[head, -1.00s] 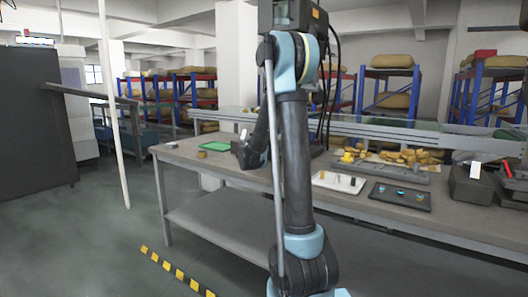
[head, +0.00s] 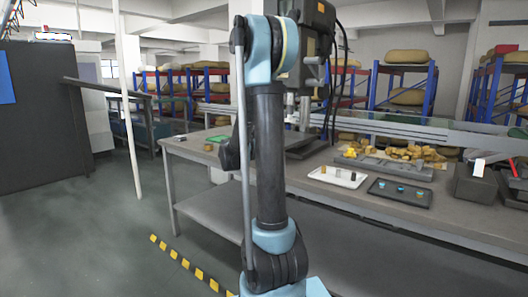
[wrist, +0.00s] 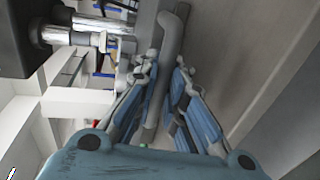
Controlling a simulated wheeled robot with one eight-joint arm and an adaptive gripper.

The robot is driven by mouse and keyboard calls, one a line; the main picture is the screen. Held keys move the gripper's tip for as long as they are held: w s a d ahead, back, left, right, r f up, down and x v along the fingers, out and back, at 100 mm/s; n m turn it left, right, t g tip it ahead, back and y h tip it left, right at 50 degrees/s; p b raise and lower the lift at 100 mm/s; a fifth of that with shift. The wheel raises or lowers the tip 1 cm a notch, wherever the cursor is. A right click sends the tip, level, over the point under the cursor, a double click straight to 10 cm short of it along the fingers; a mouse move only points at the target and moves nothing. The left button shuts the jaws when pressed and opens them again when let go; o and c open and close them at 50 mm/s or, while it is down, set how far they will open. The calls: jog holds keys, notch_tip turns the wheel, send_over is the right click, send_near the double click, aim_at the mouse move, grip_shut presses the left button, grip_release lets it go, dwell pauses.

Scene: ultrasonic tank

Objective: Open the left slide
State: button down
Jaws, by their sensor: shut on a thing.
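In the wrist view my gripper (wrist: 165,72) has blue-and-grey fingers closed around a curved grey bar (wrist: 172,38). The bar runs between the fingers and back toward the palm. I cannot tell from these frames whether this bar belongs to the left slide. In the head view my arm stands in the middle and hides the gripper and what it holds. No slide can be made out clearly in the head view.
A machine with a dark head (head: 312,28) stands on the grey workbench (head: 400,216) behind my arm; a metal cylinder (wrist: 62,35) is close left of the gripper. A white tray (head: 338,178) and a black tray (head: 400,193) lie on the bench. Floor is clear at left.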

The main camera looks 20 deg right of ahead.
jog(key=shift+s+d, duration=0.1)
jog(key=c, duration=1.7)
grip_release()
jog(key=shift+o, duration=0.2)
jog(key=v, duration=1.1)
jog(key=shift+a, duration=0.45)
jog(key=shift+s, duration=0.1)
